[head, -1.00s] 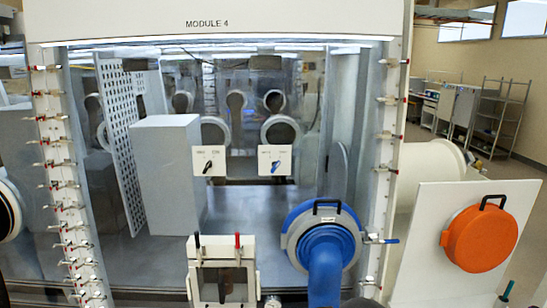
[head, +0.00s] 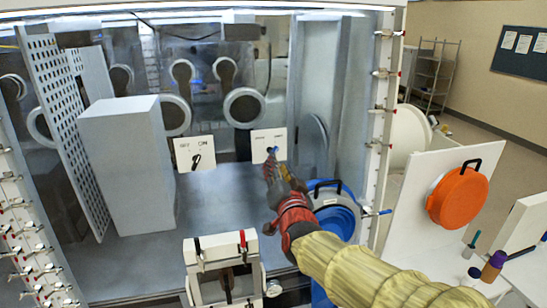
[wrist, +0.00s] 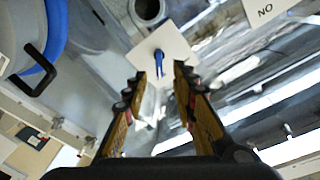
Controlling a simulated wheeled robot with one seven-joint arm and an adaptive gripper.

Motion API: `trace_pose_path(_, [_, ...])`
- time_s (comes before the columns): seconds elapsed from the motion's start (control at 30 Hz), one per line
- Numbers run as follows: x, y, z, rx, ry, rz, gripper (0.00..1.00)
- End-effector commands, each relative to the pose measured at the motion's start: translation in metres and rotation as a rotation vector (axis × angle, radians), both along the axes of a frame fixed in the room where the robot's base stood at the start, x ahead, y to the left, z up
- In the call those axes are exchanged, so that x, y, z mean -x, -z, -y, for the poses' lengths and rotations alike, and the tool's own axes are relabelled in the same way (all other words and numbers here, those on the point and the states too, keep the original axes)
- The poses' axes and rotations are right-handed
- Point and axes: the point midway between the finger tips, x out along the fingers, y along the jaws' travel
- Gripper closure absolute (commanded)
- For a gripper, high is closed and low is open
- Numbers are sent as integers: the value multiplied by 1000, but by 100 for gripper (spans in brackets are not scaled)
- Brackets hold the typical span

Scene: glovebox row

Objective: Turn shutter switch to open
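A white switch plate with a blue knob (head: 272,149) stands inside the glovebox in the head view; its lettering is too small to read. In the wrist view the blue knob (wrist: 159,61) shows on its white plate (wrist: 176,50), between and just beyond my fingertips. My gripper (head: 272,169) reaches through the front of the box, close in front of this plate. In the wrist view my gripper (wrist: 160,72) has its two fingers apart, with nothing held. Whether a fingertip touches the knob I cannot tell.
A second white plate with a black knob (head: 197,160), marked OFF and ON, stands to the left. A grey block (head: 128,165) and a perforated panel (head: 62,120) are farther left. A blue port ring (head: 338,210) lies under my arm. An orange cover (head: 458,196) is at right.

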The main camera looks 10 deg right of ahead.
Motion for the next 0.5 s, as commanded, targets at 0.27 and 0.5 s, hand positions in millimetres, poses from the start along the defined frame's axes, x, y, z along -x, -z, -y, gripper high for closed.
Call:
trace_pose_path(0.27, [-41,0,3,2,0,-2,73])
trace_pose_path(0.5, [-57,0,5,1,-1,-1,73])
